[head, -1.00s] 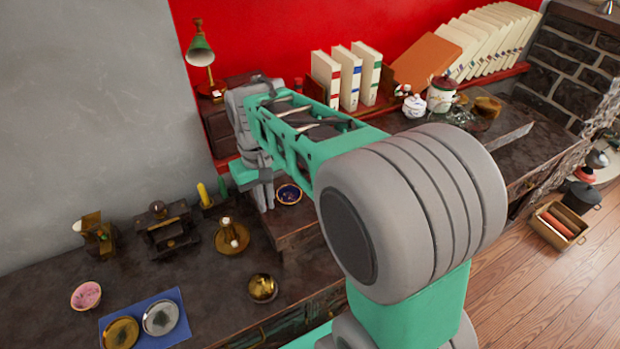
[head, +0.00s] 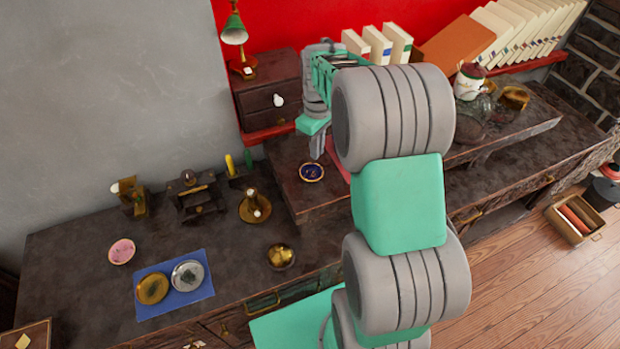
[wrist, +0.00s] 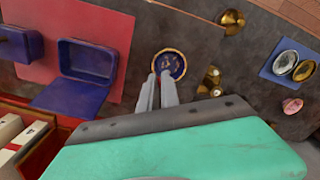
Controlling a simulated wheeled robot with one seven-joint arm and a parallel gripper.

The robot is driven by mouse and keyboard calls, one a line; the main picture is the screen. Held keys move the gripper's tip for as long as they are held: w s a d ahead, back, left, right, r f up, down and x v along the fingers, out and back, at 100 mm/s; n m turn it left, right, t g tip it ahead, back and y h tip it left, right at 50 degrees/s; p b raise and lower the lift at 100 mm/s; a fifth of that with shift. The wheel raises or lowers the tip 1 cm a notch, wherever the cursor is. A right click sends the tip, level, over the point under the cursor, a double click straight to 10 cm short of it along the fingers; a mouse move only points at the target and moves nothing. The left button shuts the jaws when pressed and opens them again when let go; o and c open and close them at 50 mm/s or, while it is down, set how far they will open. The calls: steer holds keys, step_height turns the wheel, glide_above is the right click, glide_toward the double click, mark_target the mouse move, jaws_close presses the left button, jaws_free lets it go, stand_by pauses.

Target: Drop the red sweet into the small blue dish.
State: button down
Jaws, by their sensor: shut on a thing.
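The small blue dish (head: 312,172) has a gold rim and stands on the raised dark shelf. It also shows in the wrist view (wrist: 170,61), just beyond my fingertips. My gripper (head: 317,156) points down at the dish's far edge in the head view. In the wrist view its two fingers (wrist: 164,76) are close together and their tips overlap the dish's near rim. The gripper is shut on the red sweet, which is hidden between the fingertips. I cannot tell how high the tips are above the dish.
An open blue box (wrist: 88,75) lies on a red mat (wrist: 100,20) beside the dish. A brass candlestick (head: 255,207) stands left of the shelf. A blue mat (head: 150,310) carries two metal plates. A dark drawer cabinet (head: 268,104) stands behind. My arm covers the shelf's middle.

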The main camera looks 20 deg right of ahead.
steer(key=c, duration=1.5)
jaws_free()
step_height(320, 180, up, 8)
steer(key=shift+f+b, duration=0.1)
steer(key=shift+b, duration=0.4)
